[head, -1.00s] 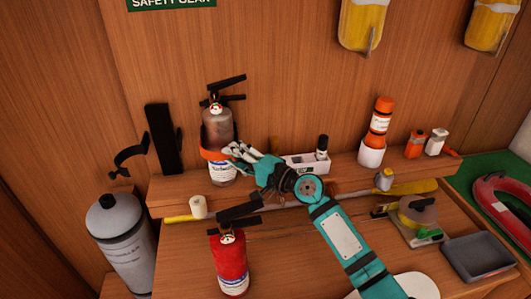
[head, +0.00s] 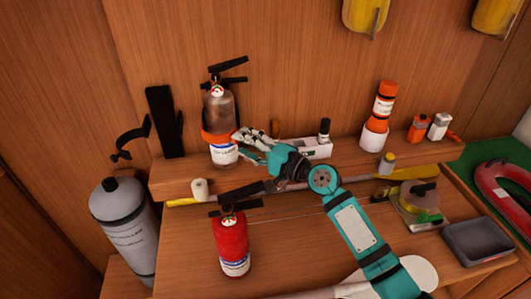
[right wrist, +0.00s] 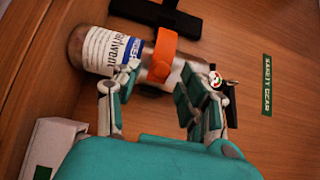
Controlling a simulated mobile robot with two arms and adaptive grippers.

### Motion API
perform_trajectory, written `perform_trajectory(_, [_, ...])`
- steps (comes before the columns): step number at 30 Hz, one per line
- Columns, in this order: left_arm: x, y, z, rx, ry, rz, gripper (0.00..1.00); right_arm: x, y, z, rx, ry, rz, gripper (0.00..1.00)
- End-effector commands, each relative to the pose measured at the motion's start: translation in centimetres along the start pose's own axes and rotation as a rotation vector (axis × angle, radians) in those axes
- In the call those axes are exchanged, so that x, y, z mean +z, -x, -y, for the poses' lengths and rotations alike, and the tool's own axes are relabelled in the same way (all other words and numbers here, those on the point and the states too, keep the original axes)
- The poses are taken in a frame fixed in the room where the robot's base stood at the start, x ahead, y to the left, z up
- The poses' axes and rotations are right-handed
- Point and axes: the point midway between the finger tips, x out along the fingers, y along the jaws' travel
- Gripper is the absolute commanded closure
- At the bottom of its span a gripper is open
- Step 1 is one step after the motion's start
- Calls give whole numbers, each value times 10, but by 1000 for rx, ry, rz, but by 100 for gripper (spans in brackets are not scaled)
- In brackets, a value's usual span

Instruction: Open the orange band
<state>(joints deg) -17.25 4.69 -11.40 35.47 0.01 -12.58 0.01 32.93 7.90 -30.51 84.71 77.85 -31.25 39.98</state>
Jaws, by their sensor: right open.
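The orange band (head: 217,138) wraps around the front of a grey-brown extinguisher (head: 222,110) with a white and blue label, upright on the shelf at the back. In the right wrist view the band (right wrist: 163,52) crosses the bottle, with a round stud on it. My right gripper (head: 243,139) is at the right side of the band, open and with nothing held. In the right wrist view its fingers (right wrist: 160,84) are spread on either side of the band's lower end. I cannot tell whether a finger touches the band. My left gripper is out of view.
A white box (head: 310,148), a yellow-ended pole (head: 415,173) and an orange canister (head: 381,105) are to the right. A black bracket (head: 164,122) stands left of the bottle.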

Motion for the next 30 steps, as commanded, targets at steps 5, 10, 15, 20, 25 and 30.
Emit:
perform_trajectory(5, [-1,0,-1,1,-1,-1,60,-1,42,-2,3,1,-2,57])
perform_trajectory(10, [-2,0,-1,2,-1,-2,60,0,71,-2,3,1,-2,57])
perform_trajectory(15, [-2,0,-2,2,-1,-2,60,0,86,-2,3,0,0,57])
perform_trajectory(20, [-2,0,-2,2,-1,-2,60,0,88,-1,2,0,0,57])
perform_trajectory(25, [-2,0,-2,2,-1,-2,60,0,88,-1,2,0,0,61])
perform_trajectory(30, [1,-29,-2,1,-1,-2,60,-17,101,-16,18,12,27,84])
